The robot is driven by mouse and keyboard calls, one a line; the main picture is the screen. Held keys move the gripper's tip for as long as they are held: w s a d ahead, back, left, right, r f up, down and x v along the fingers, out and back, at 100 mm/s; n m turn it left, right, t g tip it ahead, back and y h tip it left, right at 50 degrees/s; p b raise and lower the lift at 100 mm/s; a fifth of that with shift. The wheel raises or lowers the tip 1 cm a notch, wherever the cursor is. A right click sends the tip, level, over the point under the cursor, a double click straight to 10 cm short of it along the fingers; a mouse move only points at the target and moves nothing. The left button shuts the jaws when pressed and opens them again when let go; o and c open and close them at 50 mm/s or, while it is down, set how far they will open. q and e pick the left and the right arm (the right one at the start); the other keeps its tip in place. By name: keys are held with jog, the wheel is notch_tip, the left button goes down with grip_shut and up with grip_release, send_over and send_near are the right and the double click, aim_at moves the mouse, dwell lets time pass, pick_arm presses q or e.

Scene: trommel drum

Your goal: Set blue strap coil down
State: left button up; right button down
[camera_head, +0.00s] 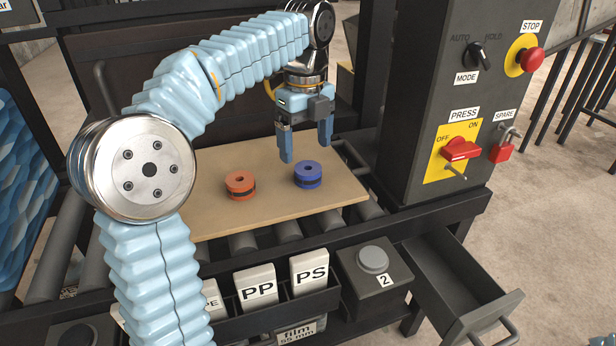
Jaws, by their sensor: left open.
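The blue strap coil (308,175) lies flat on a tan board, to the right of an orange coil (240,185). My left gripper (306,152) points down above and slightly behind the blue coil. Its two blue fingers are spread apart with nothing between them, and the coil appears to rest on the board clear of them.
The board (215,213) lies on rollers (288,231). A dark control box (440,100) with switches and a red stop button (531,59) stands at the right. PP and PS cards (309,273) stand in a front holder. An open drawer (455,285) juts out at lower right.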

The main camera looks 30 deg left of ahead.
aim_at(307, 167)
pick_arm(q)
jog(key=f, duration=0.3)
jog(key=f+b, duration=0.1)
jog(key=f, duration=0.1)
jog(key=shift+s+d+f, duration=0.1)
jog(key=shift+s+d, duration=0.15)
jog(key=shift+d, duration=0.05)
jog(key=c, duration=1.3)
